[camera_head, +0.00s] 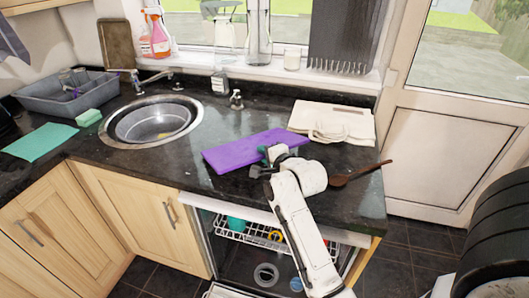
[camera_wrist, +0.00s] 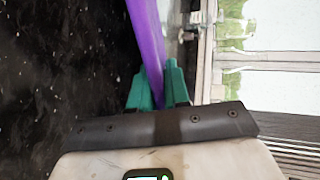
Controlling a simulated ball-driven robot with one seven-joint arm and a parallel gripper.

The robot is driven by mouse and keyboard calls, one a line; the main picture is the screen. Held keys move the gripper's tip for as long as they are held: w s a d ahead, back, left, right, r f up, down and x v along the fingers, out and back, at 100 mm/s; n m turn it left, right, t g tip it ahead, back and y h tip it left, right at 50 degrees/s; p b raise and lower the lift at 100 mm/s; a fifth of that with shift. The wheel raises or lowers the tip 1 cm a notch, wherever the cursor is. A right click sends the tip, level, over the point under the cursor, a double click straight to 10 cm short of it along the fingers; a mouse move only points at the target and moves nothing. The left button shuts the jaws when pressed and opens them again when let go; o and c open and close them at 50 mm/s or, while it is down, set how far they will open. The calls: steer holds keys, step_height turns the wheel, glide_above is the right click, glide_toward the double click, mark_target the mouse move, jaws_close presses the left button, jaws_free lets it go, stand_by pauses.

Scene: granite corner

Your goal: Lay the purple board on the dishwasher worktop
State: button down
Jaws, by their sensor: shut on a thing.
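The purple board (camera_head: 243,150) is a flat rectangle over the black worktop (camera_head: 285,194) above the open dishwasher. My gripper (camera_head: 268,160) is at the board's right end in the head view, partly hidden by my own wrist. In the wrist view the green fingers of my gripper (camera_wrist: 158,90) are shut on the edge of the purple board (camera_wrist: 147,35), which shows there as a narrow strip. I cannot tell whether the board touches the worktop or is held just above it.
A round sink (camera_head: 152,121) lies to the left. A folded cream cloth (camera_head: 345,118) lies behind right, and a wooden spoon (camera_head: 345,177) lies at the right. A soap bottle (camera_head: 220,82) stands behind. The open dishwasher (camera_head: 230,234) is below the worktop edge.

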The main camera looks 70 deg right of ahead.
stand_by(0.3)
steer(key=c, duration=0.7)
jaws_free()
steer(key=shift+f, duration=0.1)
steer(key=shift+p+v, duration=1.4)
steer(key=shift+v, duration=1.9)
steer(key=shift+s+a, duration=0.1)
steer(key=shift+s, duration=0.05)
